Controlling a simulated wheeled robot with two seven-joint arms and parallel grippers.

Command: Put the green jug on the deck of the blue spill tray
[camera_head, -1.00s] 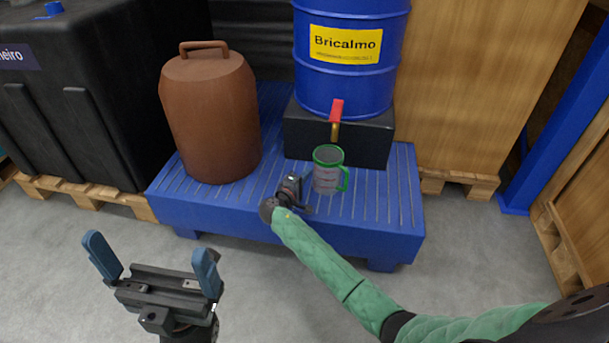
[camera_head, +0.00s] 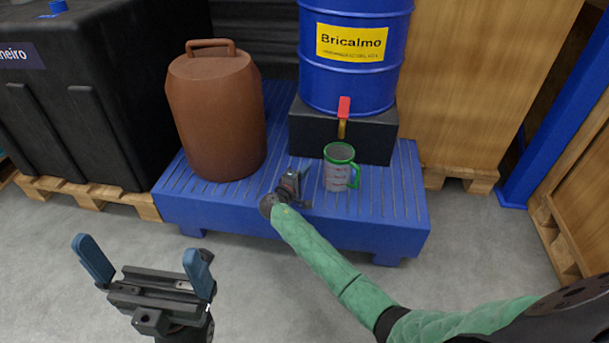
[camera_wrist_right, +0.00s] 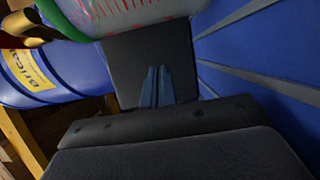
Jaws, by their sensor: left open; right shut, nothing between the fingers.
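The green jug (camera_head: 338,175), clear-walled with a green rim and handle and red marks, stands upright on the slatted deck of the blue spill tray (camera_head: 398,205), in front of the drum's tap. In the right wrist view the jug (camera_wrist_right: 135,14) is cut off at the top edge. My right gripper (camera_head: 292,182) is just left of the jug, low over the deck, with a small gap between them. Its blue fingers (camera_wrist_right: 157,88) are together and hold nothing. My left gripper (camera_head: 143,258) is open and empty above the floor in front of the tray.
A blue drum (camera_head: 350,75) with a red-handled tap (camera_head: 343,108) stands on a black block (camera_head: 370,142) behind the jug. A brown canister (camera_head: 217,115) stands at the tray's left. The deck right of the jug is clear. A black tank (camera_head: 85,95) is further left.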

